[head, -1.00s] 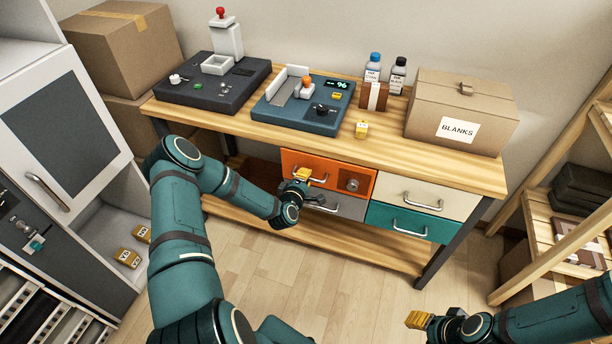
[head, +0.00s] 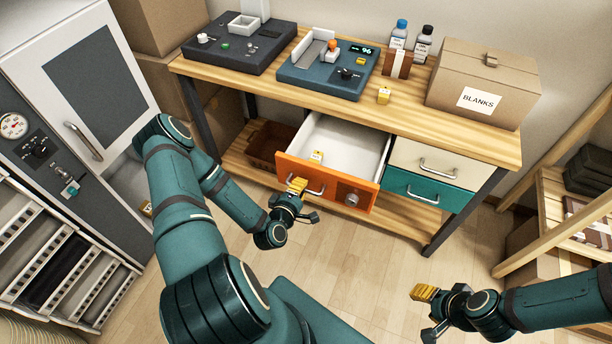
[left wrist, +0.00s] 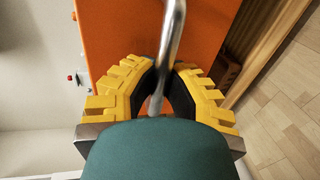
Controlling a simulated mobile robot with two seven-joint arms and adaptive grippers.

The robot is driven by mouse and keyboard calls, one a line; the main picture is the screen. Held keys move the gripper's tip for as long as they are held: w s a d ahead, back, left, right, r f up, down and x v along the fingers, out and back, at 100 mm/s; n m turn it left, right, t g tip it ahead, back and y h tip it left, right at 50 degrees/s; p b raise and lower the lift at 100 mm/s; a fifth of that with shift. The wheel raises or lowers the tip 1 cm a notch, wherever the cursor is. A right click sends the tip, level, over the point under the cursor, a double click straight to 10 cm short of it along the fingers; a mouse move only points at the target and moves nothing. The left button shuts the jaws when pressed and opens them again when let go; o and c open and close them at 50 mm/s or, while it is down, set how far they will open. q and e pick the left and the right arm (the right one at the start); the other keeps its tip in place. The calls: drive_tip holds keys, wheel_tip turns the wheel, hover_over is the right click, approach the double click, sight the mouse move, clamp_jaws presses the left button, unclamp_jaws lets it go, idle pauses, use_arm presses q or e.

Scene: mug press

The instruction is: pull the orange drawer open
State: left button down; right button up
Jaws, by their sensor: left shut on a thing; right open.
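The orange drawer (head: 325,186) stands pulled out from under the bench top, with its white inside showing. A small yellow and white block (head: 316,156) lies in it near the front. My left gripper (head: 297,186) is shut on the drawer's metal handle (head: 316,189). In the left wrist view the yellow fingers (left wrist: 160,90) close around the handle bar (left wrist: 172,40) in front of the orange drawer face (left wrist: 115,35). My right gripper (head: 424,304) is open and empty over the floor at the lower right, away from the bench.
The wooden bench (head: 410,118) carries two dark machines, two bottles and a BLANKS box (head: 484,85). A cream drawer (head: 432,162) and a teal drawer (head: 415,188) are shut beside the orange one. A cabinet (head: 70,85) stands left and a wooden shelf (head: 560,220) right. Floor ahead is clear.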

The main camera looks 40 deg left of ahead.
use_arm(q)
drive_tip(key=shift+v, duration=0.95)
drive_tip(key=shift+f, duration=0.2)
drive_tip(key=c, duration=1)
unclamp_jaws()
drive_tip(key=shift+s, duration=0.15)
drive_tip(key=v, duration=1.2)
